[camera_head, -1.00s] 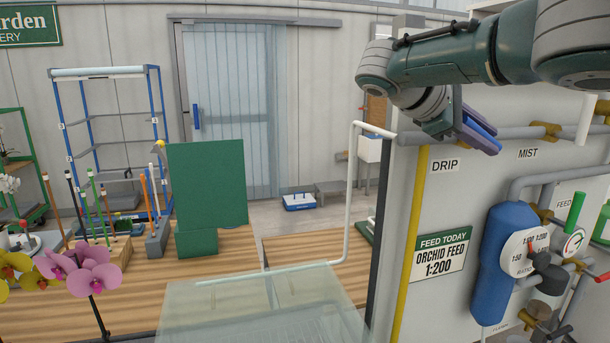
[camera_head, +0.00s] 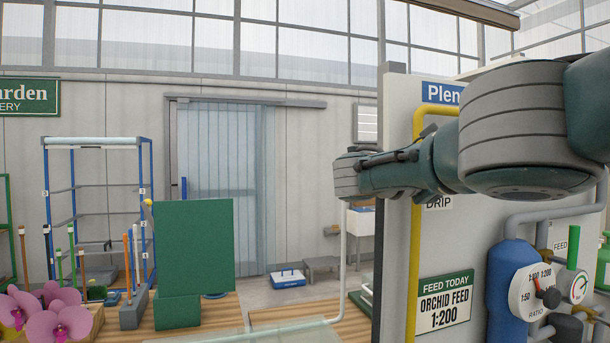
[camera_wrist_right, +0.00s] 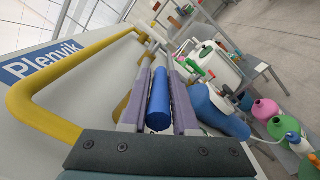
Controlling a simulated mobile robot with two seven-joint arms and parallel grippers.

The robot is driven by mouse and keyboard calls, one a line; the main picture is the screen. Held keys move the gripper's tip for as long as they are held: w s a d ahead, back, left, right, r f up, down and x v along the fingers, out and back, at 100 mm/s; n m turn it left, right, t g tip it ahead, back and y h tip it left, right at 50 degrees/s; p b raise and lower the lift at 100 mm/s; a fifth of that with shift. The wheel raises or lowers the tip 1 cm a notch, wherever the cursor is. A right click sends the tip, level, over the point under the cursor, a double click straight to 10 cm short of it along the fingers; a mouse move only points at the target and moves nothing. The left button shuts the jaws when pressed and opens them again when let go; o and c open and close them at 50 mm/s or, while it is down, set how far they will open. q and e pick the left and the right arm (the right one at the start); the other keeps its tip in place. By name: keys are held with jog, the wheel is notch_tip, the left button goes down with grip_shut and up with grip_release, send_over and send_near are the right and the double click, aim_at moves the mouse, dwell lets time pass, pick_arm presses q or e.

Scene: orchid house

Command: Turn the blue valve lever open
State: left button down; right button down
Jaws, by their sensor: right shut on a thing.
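In the right wrist view, the blue valve lever (camera_wrist_right: 159,98) is a blue cylinder lying lengthwise between the two purple-grey fingers of my right gripper (camera_wrist_right: 162,72). The fingers are shut on it. In the head view, my right arm crosses in front of the feed panel (camera_head: 400,240) and hides the lever and the gripper. The valve body behind the lever is mostly covered, so the lever's angle to its pipe is not clear. My left gripper is in neither view.
A yellow pipe (camera_wrist_right: 45,115) bends close beside my right gripper. On the panel are a blue tank (camera_head: 507,285), a ratio dial (camera_head: 533,293) and a gauge (camera_head: 579,287). A pink bottle (camera_wrist_right: 264,109) stands beyond. A green board (camera_head: 193,245) stands left of the panel.

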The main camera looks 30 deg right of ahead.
jog(key=shift+w+f, duration=0.15)
jog(key=shift+f, duration=0.2)
jog(key=c, duration=0.8)
grip_release()
jog(key=shift+d, duration=0.1)
jog(key=shift+o, duration=0.3)
jog(key=shift+r, duration=0.1)
jog(key=v, duration=0.1)
jog(key=b+v, duration=0.1)
jog(key=v, duration=0.1)
jog(key=b+v, duration=0.1)
jog(key=v, duration=0.1)
jog(key=shift+f, duration=0.25)
jog(key=b+v, duration=0.1)
jog(key=b, duration=0.1)
jog(key=b+v, duration=0.4)
jog(key=shift+r+b, duration=0.3)
jog(key=shift+s, duration=0.25)
